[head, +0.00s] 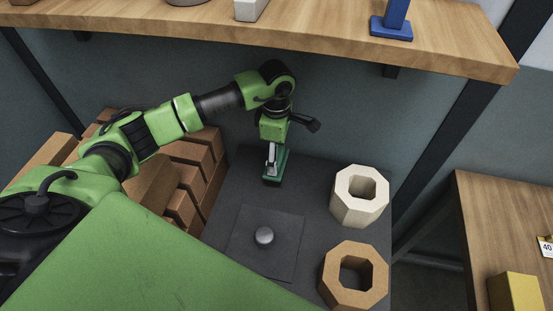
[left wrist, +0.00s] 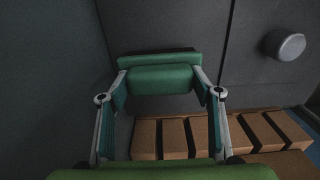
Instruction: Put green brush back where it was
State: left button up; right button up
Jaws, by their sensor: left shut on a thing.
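My left gripper (head: 272,158) points down over the far part of the dark grey surface, close to the back wall. It is shut on the green brush (head: 277,172), which hangs upright below the fingers. The brush's lower end is on or just above the surface; I cannot tell if it touches. In the left wrist view the brush (left wrist: 160,79) lies between the two fingertips (left wrist: 160,90) of my gripper. My right gripper is in neither view.
Brown bricks (head: 180,178) are stacked to the left. A round grey knob (head: 264,236) sits on a dark square sheet (head: 285,262). A cream octagonal block (head: 345,211) and a tan one (head: 334,290) stand right. A wooden shelf (head: 300,38) hangs above.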

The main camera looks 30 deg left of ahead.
pick_arm(q)
notch_tip(320, 180, down, 2)
jog(key=shift+f, duration=0.55)
jog(key=o, duration=1)
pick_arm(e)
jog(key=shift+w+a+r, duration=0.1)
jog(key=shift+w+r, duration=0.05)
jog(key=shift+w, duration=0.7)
pick_arm(q)
jog(key=shift+r, duration=0.2)
notch_tip(320, 180, up, 11)
jog(key=shift+r+b, duration=0.1)
jog(key=shift+b, duration=0.9)
jog(key=shift+r, duration=0.45)
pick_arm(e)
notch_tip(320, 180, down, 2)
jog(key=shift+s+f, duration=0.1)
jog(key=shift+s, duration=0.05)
